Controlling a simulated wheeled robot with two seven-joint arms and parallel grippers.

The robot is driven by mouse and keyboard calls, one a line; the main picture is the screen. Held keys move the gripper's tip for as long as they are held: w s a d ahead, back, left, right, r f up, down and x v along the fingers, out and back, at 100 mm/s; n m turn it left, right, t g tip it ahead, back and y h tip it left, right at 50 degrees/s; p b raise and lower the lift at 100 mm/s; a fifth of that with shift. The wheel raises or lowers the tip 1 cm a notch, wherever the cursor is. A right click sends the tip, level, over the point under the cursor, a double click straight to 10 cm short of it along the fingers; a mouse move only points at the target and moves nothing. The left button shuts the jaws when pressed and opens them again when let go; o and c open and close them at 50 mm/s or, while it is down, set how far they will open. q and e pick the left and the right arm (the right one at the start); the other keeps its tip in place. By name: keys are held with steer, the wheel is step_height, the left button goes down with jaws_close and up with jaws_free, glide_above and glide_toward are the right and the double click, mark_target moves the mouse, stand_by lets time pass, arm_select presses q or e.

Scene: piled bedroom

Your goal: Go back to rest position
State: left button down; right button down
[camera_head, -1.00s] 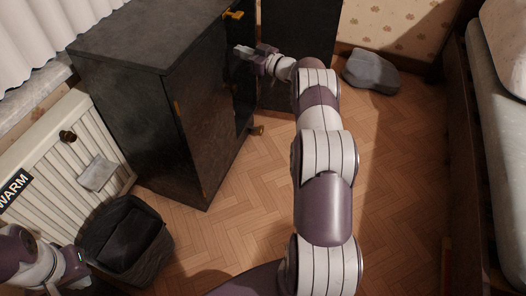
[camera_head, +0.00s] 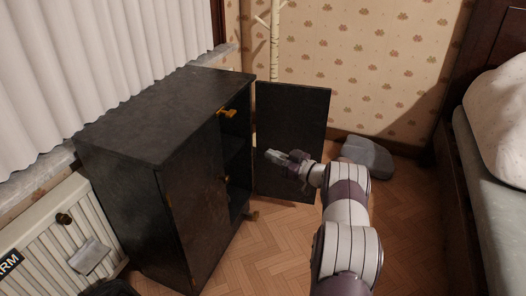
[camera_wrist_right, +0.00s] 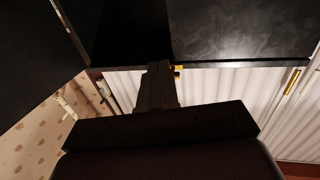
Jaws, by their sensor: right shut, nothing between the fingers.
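My right arm reaches up from the bottom of the head view. Its gripper (camera_head: 275,156) is shut and empty, in front of the open door (camera_head: 292,125) of the dark cabinet (camera_head: 150,120). In the head view I cannot tell whether it touches the door. In the right wrist view the closed fingers (camera_wrist_right: 160,72) show dark against the cabinet and the pale curtain. My left gripper is not in view.
A radiator (camera_head: 62,235) stands left of the cabinet, below a white curtain (camera_head: 100,70). A grey cushion-like object (camera_head: 368,157) lies by the back wall. A bed (camera_head: 495,160) stands at the right. Wooden floor (camera_head: 412,225) is clear between bed and arm.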

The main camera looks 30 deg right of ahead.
stand_by(0.5)
steer(key=s+d+f+m+g+h, duration=0.1)
steer(key=d+f+m+g+h, duration=0.15)
steer(key=d+f+h, duration=0.45)
steer(key=s+a+f+m+g+h, duration=0.35)
steer(key=s+a+g, duration=0.2)
steer(key=s, duration=0.25)
steer(key=s+a+r+g+y, duration=0.2)
steer(key=s+a+r+g, duration=0.2)
steer(key=s+a, duration=0.8)
steer(key=s+a+r+g+y, duration=0.2)
steer(key=s+a+r+g, duration=0.2)
steer(key=s+a, duration=0.9)
steer(key=w+a+r+n+p, duration=0.1)
steer(key=a+r+p, duration=0.1)
steer(key=r+p, duration=1.3)
steer(key=w+a+r+p, duration=0.2)
steer(key=r+p, duration=1.3)
steer(key=r, duration=0.2)
steer(key=shift+a+r+n+t, duration=0.2)
steer(key=shift+a+n+t, duration=0.1)
steer(key=shift+n+t, duration=0.1)
